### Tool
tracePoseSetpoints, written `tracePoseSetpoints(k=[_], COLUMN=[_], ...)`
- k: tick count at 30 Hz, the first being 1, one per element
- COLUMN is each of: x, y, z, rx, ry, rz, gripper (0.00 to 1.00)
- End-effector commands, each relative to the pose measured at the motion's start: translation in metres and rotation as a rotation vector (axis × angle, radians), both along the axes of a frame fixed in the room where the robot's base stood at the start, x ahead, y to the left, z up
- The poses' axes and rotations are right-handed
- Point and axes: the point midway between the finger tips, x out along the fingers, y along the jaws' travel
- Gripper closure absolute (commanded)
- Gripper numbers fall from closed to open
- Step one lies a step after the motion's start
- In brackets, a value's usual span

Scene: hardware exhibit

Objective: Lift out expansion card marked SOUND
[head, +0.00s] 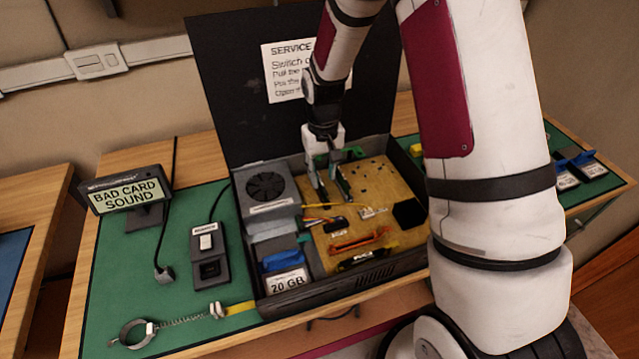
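An open computer case (340,279) stands on the green-topped bench. Inside it, green upright expansion cards (343,184) stand at the back, near the middle. My gripper (328,163) points down into the case right at these cards. No SOUND mark can be read on the cards. A display (128,194) on the left reads "BAD CARD SOUND".
A fan unit (267,187), a drive marked 20 GB (287,281) and loose cables (357,240) fill parts of the case. The raised lid (225,75) stands behind. A switch box (208,252) and wrist strap (134,333) lie left. Blue-topped parts (572,160) lie right.

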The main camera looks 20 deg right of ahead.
Motion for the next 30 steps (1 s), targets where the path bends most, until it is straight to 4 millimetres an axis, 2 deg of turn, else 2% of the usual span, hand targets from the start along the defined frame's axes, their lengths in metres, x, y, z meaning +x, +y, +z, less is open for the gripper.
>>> tracePoseSetpoints(k=[3, 9, 17, 20, 21, 30], x=[-0.003, -0.002, -0.001, -0.001, -0.001, -0.001], y=[0.003, 0.004, 0.004, 0.004, 0.004, 0.004], z=[-0.018, -0.040, -0.042, -0.042, -0.042, -0.042], rx=[0.000, 0.000, 0.000, 0.000, 0.000, 0.000], ry=[0.006, 0.002, 0.000, 0.001, 0.001, 0.001], rz=[0.002, 0.002, 0.002, 0.001, 0.001, 0.001], gripper=[0.71, 0.71, 0.71, 0.89, 0.98, 1.00])
